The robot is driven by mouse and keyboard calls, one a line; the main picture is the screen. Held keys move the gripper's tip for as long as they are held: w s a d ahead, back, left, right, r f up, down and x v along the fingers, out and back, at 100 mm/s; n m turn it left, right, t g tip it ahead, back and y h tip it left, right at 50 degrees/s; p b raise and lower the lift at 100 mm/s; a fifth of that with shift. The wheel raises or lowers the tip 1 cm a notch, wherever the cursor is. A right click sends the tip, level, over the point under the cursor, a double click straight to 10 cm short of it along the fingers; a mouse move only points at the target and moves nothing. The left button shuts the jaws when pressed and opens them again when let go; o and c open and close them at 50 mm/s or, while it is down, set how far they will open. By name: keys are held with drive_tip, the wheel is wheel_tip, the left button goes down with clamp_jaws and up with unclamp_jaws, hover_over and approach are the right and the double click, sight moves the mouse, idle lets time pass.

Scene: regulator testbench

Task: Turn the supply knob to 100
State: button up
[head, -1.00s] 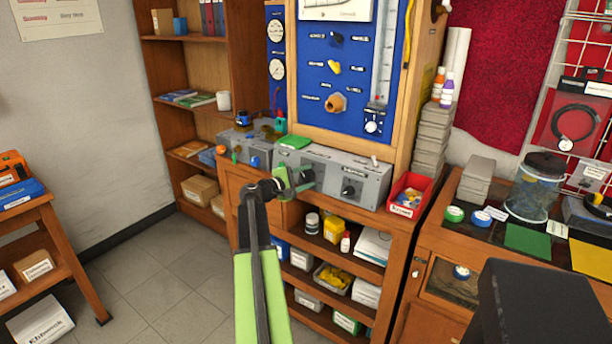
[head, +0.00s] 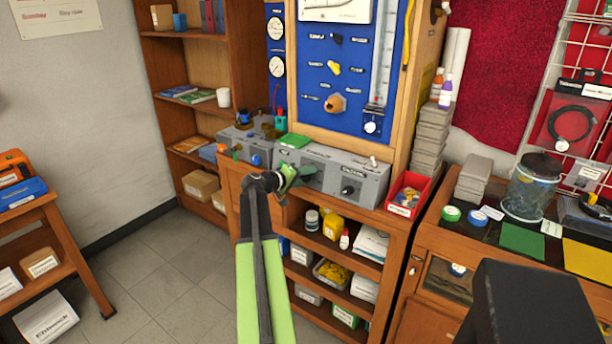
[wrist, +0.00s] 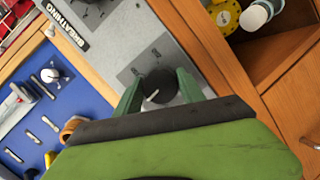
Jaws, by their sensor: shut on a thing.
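A grey control box (head: 372,187) stands on the wooden bench below the blue panel. My gripper (head: 303,172) is at the box's left part, in front of a dark round knob. The wrist view shows my gripper (wrist: 159,88) with its two green fingers on either side of this knob (wrist: 159,84), shut on it. A pale pointer line shows on the knob's face; I cannot read its scale. In the head view the fingers mostly hide the knob. A second dark knob (head: 348,190) sits farther right on the box, under a label too blurred to read.
A green object (head: 294,141) lies on top of the box. A smaller grey unit (head: 243,146) stands to its left. A red bin (head: 408,194) stands at its right end. Shelves with bottles and boxes lie below.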

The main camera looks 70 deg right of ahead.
drive_tip(key=shift+m, duration=0.5)
drive_tip(key=o, duration=1.4)
drive_tip(key=shift+c, duration=0.2)
drive_tip(key=p+v, duration=0.5)
drive_tip(key=v, duration=1.2)
drive_tip(key=shift+a+p, duration=0.2)
drive_tip(key=shift+p, duration=0.1)
drive_tip(key=shift+r, duration=0.1)
